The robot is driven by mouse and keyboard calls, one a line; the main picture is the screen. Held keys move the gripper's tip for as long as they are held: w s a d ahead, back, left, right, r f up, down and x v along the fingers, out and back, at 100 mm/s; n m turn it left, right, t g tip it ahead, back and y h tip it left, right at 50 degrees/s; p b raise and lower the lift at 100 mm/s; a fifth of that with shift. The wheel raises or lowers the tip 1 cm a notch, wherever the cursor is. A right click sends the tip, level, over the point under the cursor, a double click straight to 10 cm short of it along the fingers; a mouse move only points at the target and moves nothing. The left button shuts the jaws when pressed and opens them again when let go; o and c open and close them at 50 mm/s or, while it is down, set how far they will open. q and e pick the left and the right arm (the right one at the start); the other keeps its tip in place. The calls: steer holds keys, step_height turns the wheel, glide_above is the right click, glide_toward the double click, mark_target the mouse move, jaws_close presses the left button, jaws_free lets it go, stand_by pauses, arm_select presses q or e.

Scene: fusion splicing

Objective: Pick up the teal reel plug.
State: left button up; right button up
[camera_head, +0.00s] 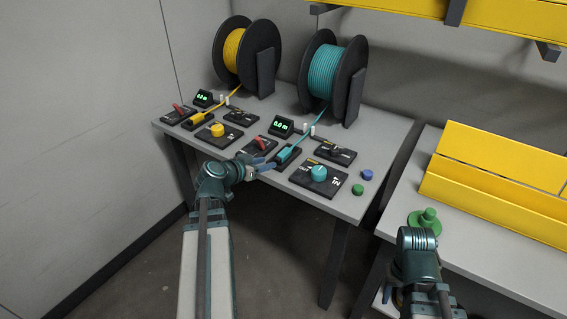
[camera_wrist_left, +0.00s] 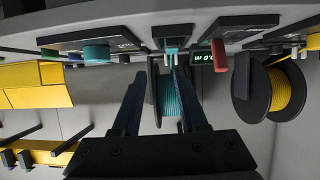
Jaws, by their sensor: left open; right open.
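The teal reel plug (camera_head: 285,154) lies in a black holder on the table, on the teal cable that runs to the teal reel (camera_head: 325,72). My left gripper (camera_head: 268,165) is open at the near end of the plug. In the left wrist view, its fingertips (camera_wrist_left: 166,62) are apart and the teal plug (camera_wrist_left: 172,46) shows just beyond them, roughly between the tips. I cannot tell whether they touch it. My right gripper (camera_head: 386,294) is low at the bottom right, mostly hidden by my arm, away from the plug.
A red lever (camera_head: 262,142) and a small display (camera_head: 281,127) stand close to the plug. A teal knob (camera_head: 319,173) on a black plate is to its right. A yellow reel (camera_head: 234,50) and yellow plug (camera_head: 197,118) are further left. Yellow bins (camera_head: 490,160) stand on the right table.

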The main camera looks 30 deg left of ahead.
arm_select(q)
steer(key=a, duration=0.2)
steer(key=b, duration=0.3)
glide_toward(281, 154)
steer(key=x, duration=0.3)
steer(key=shift+w+d+f, duration=0.15)
steer(key=shift+w+f, duration=0.05)
steer(key=shift+w+y, duration=0.3)
steer(key=shift+w, duration=0.05)
steer(key=shift+d+f, duration=0.1)
steer(key=b+x, duration=0.2)
steer(key=x, duration=0.3)
steer(key=shift+w+b, duration=0.2)
steer(key=shift+b, duration=0.1)
steer(key=shift+s, duration=0.1)
jaws_close()
